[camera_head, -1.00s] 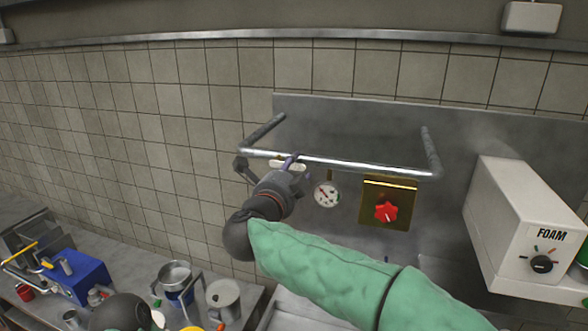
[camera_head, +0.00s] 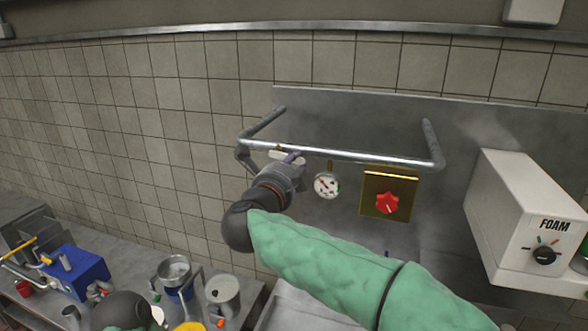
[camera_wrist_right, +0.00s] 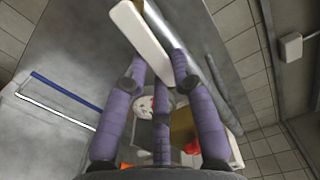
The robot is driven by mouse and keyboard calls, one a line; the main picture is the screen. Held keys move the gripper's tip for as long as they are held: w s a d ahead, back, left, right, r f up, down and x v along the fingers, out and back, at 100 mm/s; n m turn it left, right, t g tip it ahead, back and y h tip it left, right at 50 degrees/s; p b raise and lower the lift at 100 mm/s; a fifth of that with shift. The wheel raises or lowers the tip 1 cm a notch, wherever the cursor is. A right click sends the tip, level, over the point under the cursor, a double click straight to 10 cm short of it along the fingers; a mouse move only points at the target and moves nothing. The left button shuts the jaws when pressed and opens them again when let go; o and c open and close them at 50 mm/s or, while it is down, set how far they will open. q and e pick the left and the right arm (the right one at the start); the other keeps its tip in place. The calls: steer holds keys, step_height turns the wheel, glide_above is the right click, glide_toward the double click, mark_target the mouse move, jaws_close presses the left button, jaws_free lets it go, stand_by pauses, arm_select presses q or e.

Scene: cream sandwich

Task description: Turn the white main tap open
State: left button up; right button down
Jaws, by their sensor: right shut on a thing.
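The white main tap's handle (camera_head: 283,155) is a short pale lever just under the metal rail on the steel wall panel. My right gripper (camera_head: 293,160) is at it, coming from below and mostly covering it. In the right wrist view the white handle (camera_wrist_right: 140,36) is a long flat bar slanting between the purple fingertips of my right gripper (camera_wrist_right: 160,62). The fingers are shut on its near end. The tap's body and pipe are largely hidden.
A metal rail (camera_head: 340,154) juts out in front of the tap. A round gauge (camera_head: 327,185) and a red knob (camera_head: 387,203) on a yellow plate are to the right. A FOAM box (camera_head: 520,215) stands further right. Pots and a blue box (camera_head: 75,275) crowd the lower-left counter.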

steer(key=w+a+f+m+b, duration=0.1)
steer(key=a+f+m+b, duration=0.3)
steer(key=m+b, duration=1.1)
steer(key=shift+w+a, duration=0.25)
steer(key=shift+a, duration=0.05)
stand_by(0.4)
steer(key=c, duration=1)
jaws_free()
steer(key=shift+a, duration=0.1)
steer(key=v, duration=1.2)
